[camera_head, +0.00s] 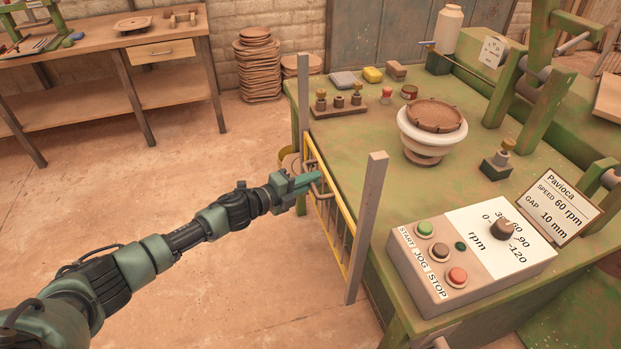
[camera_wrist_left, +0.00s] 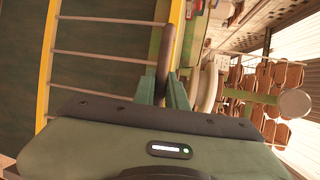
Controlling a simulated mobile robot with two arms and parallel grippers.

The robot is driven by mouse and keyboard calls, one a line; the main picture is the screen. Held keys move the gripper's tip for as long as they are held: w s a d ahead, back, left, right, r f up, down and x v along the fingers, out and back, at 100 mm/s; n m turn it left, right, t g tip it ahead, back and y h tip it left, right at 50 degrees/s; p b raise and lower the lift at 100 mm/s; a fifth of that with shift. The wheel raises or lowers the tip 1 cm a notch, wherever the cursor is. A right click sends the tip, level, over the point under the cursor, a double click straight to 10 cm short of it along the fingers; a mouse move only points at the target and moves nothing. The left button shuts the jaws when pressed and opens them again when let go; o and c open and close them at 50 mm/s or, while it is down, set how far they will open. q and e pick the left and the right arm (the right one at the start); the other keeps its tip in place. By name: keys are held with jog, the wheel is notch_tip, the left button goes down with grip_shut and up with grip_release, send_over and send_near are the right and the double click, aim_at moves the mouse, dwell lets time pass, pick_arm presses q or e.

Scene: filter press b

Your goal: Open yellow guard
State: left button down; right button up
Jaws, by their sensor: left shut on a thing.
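The yellow guard (camera_head: 330,220) is a barred frame standing upright at the left edge of the green table, between two grey posts. My left gripper (camera_head: 313,179) is at the guard's upper part, shut on the guard's handle. In the left wrist view the brown handle (camera_wrist_left: 165,62) runs between the two green fingers (camera_wrist_left: 165,88), beside a yellow rail of the guard (camera_wrist_left: 48,60). The gripper hides part of the guard's top in the head view. My right gripper is not in view.
A control box (camera_head: 470,255) with buttons and a dial sits at the table's near side. A white bowl-like stand (camera_head: 430,140) is behind it. The near post (camera_head: 367,225) rises beside the guard. The floor left of the guard is clear around my arm.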

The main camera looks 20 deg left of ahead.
pick_arm(q)
jog(key=shift+f, duration=0.25)
jog(key=c, duration=1.5)
grip_release()
jog(key=shift+o, duration=0.2)
jog(key=shift+r, duration=0.1)
jog(key=v, duration=0.7)
jog(key=shift+s+a, duration=0.2)
jog(key=shift+s, duration=0.15)
